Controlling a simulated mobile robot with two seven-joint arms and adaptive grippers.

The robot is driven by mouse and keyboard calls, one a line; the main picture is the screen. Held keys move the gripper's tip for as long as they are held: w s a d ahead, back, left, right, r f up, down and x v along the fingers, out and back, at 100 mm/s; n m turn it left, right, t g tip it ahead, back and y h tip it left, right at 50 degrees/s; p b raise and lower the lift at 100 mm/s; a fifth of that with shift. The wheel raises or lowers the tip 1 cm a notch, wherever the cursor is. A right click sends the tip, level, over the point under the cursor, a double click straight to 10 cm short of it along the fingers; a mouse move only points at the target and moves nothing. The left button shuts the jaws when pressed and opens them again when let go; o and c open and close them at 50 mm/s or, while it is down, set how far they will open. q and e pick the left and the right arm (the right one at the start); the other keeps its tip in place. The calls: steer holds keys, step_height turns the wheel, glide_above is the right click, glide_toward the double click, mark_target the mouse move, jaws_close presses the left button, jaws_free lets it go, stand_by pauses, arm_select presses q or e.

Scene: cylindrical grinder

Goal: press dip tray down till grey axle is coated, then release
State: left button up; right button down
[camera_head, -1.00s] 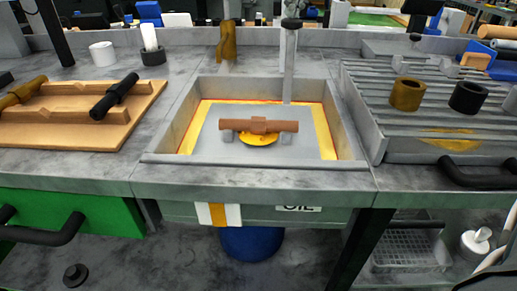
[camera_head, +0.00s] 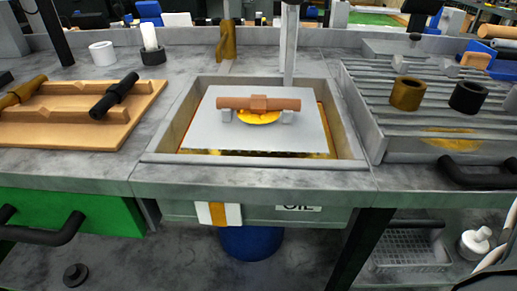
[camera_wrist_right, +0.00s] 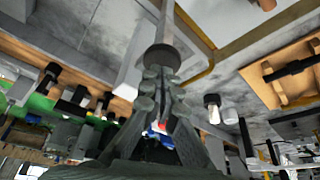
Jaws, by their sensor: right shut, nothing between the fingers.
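The dip tray (camera_head: 300,135) is a flat grey plate in a stone-rimmed basin, raised above the yellow oil (camera_head: 325,120). A copper-brown axle (camera_head: 285,104) lies across two small grey supports on it; no grey axle shows there. A grey post (camera_head: 290,50) rises at the tray's back and runs up to the top edge of the head view. In the right wrist view, the post's dark round knob (camera_wrist_right: 161,62) is just beyond the fingertips of my right gripper (camera_wrist_right: 160,85). The gripper is shut and empty; I cannot tell whether it touches the knob. My left gripper is not in view.
A wooden board (camera_head: 60,125) with a golden axle (camera_head: 22,92) and a black axle (camera_head: 114,96) lies at left. A ribbed grey rack (camera_head: 400,120) at right holds a brown ring (camera_head: 407,92) and a black ring (camera_head: 468,97). Bare bench lies between board and basin.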

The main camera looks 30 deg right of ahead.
step_height(320, 180, up, 8)
steer(key=shift+r, duration=0.2)
stand_by(1.3)
stand_by(0.4)
